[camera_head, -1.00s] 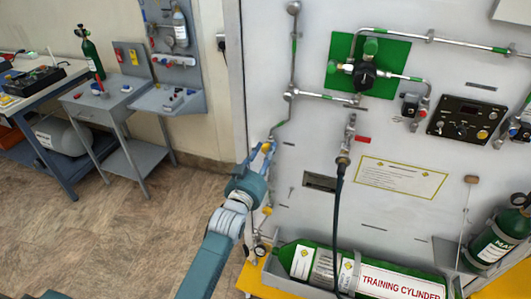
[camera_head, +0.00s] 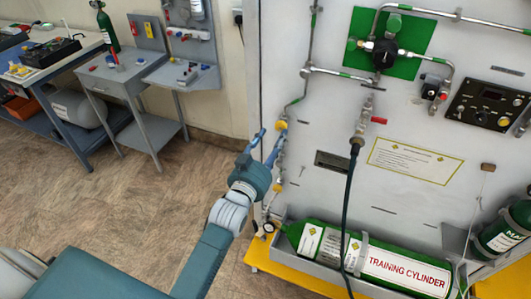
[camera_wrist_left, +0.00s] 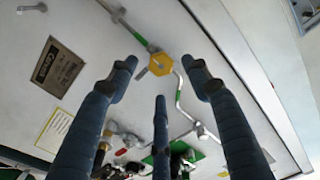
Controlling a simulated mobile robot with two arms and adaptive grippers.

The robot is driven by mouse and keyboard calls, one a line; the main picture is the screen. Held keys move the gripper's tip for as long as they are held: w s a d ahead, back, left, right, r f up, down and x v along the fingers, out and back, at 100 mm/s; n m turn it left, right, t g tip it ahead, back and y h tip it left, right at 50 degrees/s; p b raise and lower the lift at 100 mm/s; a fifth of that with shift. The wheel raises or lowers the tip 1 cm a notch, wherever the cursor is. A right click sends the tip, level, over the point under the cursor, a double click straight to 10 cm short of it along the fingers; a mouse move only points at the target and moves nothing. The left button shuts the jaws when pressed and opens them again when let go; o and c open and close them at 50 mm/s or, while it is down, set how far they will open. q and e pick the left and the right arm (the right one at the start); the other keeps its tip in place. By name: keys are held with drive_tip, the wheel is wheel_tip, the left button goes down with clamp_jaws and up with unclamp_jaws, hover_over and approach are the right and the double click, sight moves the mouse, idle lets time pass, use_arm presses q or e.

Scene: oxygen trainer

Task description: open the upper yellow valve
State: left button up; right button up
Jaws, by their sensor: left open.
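The upper yellow valve (camera_head: 281,125) is a small knob on the pipe at the left edge of the grey panel. In the left wrist view it is a yellow hexagonal handle (camera_wrist_left: 161,64) with a short grey stem beside it. My left gripper (camera_head: 270,140) is open, its fingertips just below and left of the valve in the head view. In the wrist view its three spread dark fingers (camera_wrist_left: 160,82) point toward the handle, which shows between the two upper tips. No finger visibly touches it. A lower yellow valve (camera_head: 277,187) is partly hidden beside my wrist. My right gripper is not in view.
The green training cylinder (camera_head: 375,262) lies in a tray at the panel's foot. A black hose (camera_head: 350,200) hangs from a fitting with a red lever (camera_head: 378,120). A green regulator plate (camera_head: 412,35) is higher up. Floor left of the panel is free.

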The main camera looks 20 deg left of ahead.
use_arm(q)
drive_tip(key=s, duration=0.7)
drive_tip(key=shift+a, duration=0.15)
drive_tip(key=s+d+f+g+b, duration=0.1)
drive_tip(key=s+f+g, duration=0.3)
drive_tip(key=f, duration=0.9)
drive_tip(key=s+f+g, duration=0.2)
drive_tip(key=s+f, duration=0.3)
drive_tip(key=f, duration=0.8)
drive_tip(key=s+d+f+g+b, duration=0.1)
drive_tip(key=s+f+g, duration=0.3)
drive_tip(key=f, duration=1)
drive_tip(key=s+a+f+g, duration=0.1)
drive_tip(key=s+f+g, duration=0.1)
drive_tip(key=s+f, duration=0.5)
drive_tip(key=s+a+f+g, duration=0.2)
drive_tip(key=s+f, duration=0.4)
drive_tip(key=s, duration=1)
drive_tip(key=s+a+f+g, duration=0.2)
drive_tip(key=s+f, duration=0.5)
drive_tip(key=s, duration=0.5)
drive_tip(key=shift+f+n+g+y+b, duration=0.3)
drive_tip(key=shift+f+n+g+b, duration=0.1)
drive_tip(key=shift+g, duration=0.1)
